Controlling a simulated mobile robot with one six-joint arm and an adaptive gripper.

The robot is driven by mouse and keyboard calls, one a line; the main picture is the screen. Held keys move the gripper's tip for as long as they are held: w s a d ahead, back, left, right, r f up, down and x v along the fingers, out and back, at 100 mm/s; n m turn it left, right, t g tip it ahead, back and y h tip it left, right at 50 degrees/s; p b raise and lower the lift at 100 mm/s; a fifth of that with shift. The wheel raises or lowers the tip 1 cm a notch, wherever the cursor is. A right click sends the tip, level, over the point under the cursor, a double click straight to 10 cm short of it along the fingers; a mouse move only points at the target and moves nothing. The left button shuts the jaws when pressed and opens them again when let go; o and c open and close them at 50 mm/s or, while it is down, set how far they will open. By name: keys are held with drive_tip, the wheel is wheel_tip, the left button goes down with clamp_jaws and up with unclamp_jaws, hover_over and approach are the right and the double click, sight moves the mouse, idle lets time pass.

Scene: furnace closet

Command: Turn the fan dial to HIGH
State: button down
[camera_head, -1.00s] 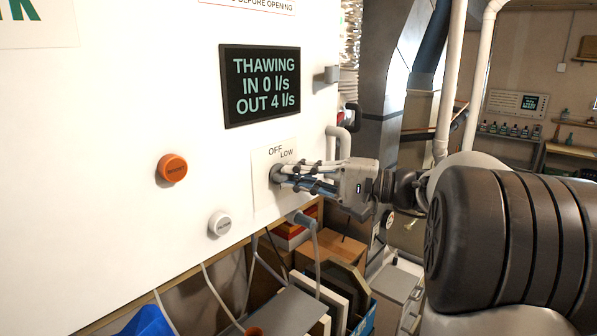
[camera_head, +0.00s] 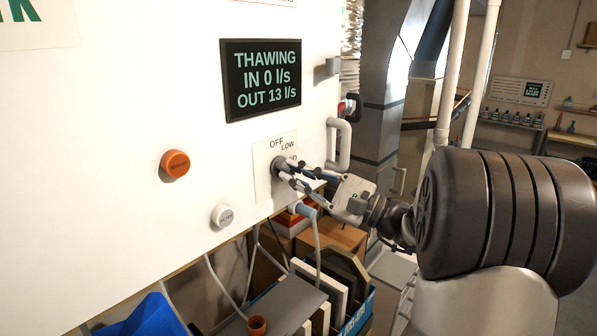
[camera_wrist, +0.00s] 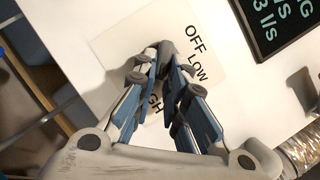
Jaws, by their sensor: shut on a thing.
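The fan dial (camera_head: 278,164) is a small dark grey knob on a white label plate (camera_head: 262,180) on the white panel. My gripper (camera_head: 287,172) is shut on the dial, reaching in from the right and below. The wrist view also shows the dial (camera_wrist: 166,50) between the fingertips (camera_wrist: 164,72). OFF and LOW are readable on the plate, and the end of HIGH shows between and behind the fingers. The dial's pointer is hidden, so I cannot tell its exact setting. The display (camera_head: 261,79) reads THAWING, IN 0 l/s, OUT 13 l/s.
An orange button (camera_head: 175,164) and a white button (camera_head: 222,216) sit on the panel left of the dial. A pale pipe handle (camera_head: 340,143) stands out to the right.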

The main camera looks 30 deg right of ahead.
drive_tip(key=shift+m, duration=0.3)
drive_tip(key=c, duration=1.6)
unclamp_jaws()
drive_tip(key=shift+a, duration=0.1)
drive_tip(key=shift+s, duration=0.1)
drive_tip(key=v, duration=1.2)
drive_tip(key=shift+a+f, duration=0.1)
